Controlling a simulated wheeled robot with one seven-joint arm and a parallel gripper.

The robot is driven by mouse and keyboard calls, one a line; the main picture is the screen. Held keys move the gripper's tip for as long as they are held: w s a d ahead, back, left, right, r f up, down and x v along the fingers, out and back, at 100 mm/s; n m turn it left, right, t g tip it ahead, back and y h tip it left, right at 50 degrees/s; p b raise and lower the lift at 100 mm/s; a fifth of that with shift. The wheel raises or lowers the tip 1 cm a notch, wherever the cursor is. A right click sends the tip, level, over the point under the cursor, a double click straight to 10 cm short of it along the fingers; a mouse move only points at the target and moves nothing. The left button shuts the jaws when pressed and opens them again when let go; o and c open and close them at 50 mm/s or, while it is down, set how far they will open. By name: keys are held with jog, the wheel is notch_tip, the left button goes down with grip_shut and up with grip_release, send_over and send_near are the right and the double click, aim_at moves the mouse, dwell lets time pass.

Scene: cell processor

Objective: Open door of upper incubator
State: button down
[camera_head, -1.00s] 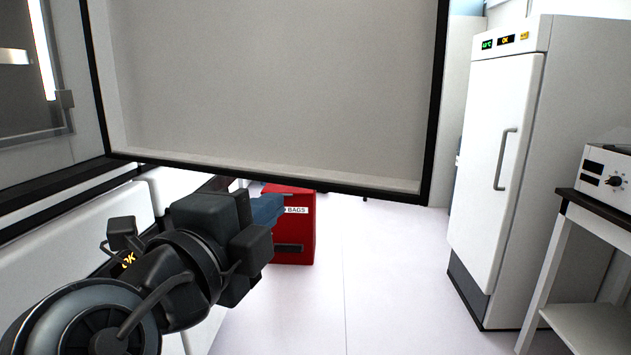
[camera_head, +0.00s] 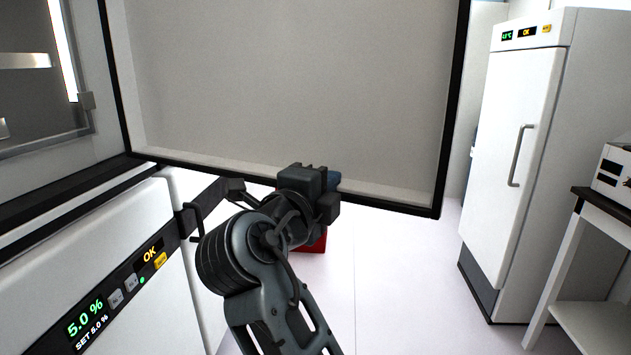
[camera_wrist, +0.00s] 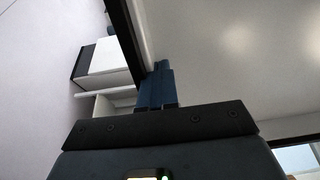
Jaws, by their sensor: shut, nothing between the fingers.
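The upper incubator's door (camera_head: 290,90) is a large grey panel with a black rim. It stands swung wide open across the head view, its inner face showing. Part of the upper incubator's interior and inner frame (camera_head: 45,75) shows at the left. My gripper (camera_head: 332,180) is at the door's lower edge in the head view, partly hidden behind my wrist. In the wrist view my blue fingers (camera_wrist: 156,82) are shut and empty, beside the door's dark edge and pale face (camera_wrist: 220,55). I cannot tell whether they touch it.
The lower incubator (camera_head: 120,270), with a lit display, stands below at the left. A red box (camera_head: 318,243) is partly hidden behind my wrist. A white fridge (camera_head: 510,150) and a bench (camera_head: 590,215) stand at the right. The floor between is clear.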

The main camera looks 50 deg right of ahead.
jog(key=shift+w+d, duration=0.15)
jog(key=shift+d, duration=0.3)
jog(key=shift+d, duration=0.1)
